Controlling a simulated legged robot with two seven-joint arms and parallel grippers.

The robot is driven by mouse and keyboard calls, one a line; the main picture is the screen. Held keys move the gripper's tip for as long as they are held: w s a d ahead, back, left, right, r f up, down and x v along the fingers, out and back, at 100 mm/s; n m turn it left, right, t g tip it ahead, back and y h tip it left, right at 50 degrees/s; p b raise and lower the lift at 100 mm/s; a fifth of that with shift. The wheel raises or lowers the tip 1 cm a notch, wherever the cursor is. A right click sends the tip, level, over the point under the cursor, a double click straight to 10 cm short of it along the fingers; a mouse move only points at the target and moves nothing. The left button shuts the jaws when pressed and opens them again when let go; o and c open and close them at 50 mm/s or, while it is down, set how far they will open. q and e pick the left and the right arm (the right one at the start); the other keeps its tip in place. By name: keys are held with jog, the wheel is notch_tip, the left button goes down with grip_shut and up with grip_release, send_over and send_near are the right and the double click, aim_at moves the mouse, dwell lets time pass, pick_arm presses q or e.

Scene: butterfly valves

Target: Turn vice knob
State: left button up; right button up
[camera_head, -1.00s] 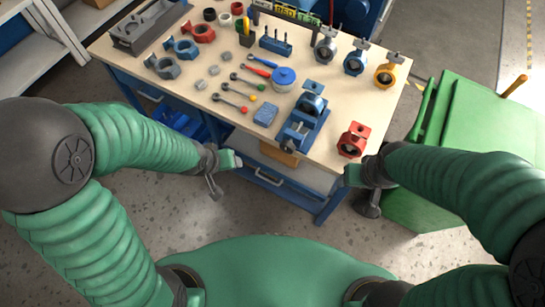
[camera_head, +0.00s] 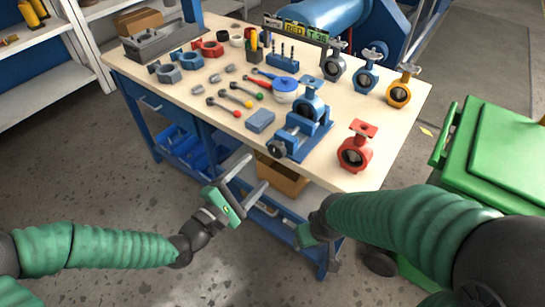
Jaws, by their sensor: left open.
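A blue vice (camera_head: 303,138) stands at the front edge of the workbench, with a blue butterfly valve body (camera_head: 308,103) in it. Its round dark knob (camera_head: 276,149) faces the front left, at the bench edge. My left gripper (camera_head: 250,176) is open and empty, below and left of the knob, in front of the bench and apart from it. Its two long fingers point up and right toward the bench. My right gripper (camera_head: 318,250) hangs low in front of the bench's right leg; its fingers are partly hidden and I cannot tell their state.
A red valve (camera_head: 355,147) stands right of the vice, and a grey-blue block (camera_head: 260,121) left of it. Handles and several more valves cover the wooden workbench (camera_head: 345,182). An open cardboard box (camera_head: 283,178) sits under the top. A green bin (camera_head: 492,150) stands at the right.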

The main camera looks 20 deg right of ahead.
aim_at(274, 153)
pick_arm(q)
jog(key=b+x, duration=0.2)
jog(key=x, duration=0.7)
jog(key=shift+w+f, duration=0.1)
jog(key=shift+f, duration=0.05)
jog(key=shift+w+d, duration=0.25)
jog(key=shift+d, duration=0.15)
jog(key=c, duration=1.4)
jog(key=shift+o, duration=0.2)
jog(key=shift+m, duration=0.3)
